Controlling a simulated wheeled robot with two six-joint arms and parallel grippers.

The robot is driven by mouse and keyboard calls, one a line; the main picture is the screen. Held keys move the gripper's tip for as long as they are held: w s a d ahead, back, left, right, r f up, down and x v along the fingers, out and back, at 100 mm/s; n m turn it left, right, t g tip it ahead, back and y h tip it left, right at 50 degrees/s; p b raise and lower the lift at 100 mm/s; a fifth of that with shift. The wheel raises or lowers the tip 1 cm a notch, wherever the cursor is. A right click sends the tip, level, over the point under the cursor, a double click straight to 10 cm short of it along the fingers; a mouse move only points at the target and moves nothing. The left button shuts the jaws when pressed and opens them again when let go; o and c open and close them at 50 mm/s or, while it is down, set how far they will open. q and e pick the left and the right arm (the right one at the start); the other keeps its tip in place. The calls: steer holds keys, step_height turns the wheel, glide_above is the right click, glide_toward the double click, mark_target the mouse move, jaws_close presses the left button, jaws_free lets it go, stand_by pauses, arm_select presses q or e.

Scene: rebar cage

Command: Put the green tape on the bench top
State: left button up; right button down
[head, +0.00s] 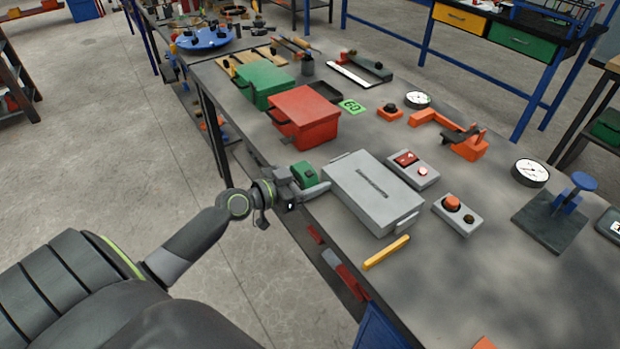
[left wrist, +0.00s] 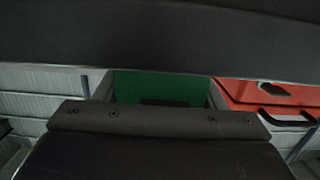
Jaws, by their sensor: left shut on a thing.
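The green tape (head: 304,174) is held in my left gripper (head: 308,186) at the near edge of the bench top (head: 310,158), between the red box and the grey case. In the left wrist view the tape is a green face (left wrist: 158,88) between the dark jaws, partly hidden by them. I cannot tell whether the tape touches the bench. My right gripper is not in view.
A red box (head: 304,117) stands behind the tape and a grey case (head: 371,190) lies to its right. A green box (head: 263,82), a yellow bar (head: 386,252) and grey switch boxes (head: 457,214) are also on the bench. Bare surface shows at the right front.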

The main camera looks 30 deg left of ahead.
arm_select(q)
steer(key=shift+f, duration=0.15)
steer(key=o, duration=1.2)
steer(key=shift+c, duration=0.2)
steer(key=shift+r, duration=0.25)
steer(key=b+v, duration=0.5)
steer(key=v, duration=0.6)
steer(key=shift+s, duration=0.4)
steer(key=shift+a, duration=0.2)
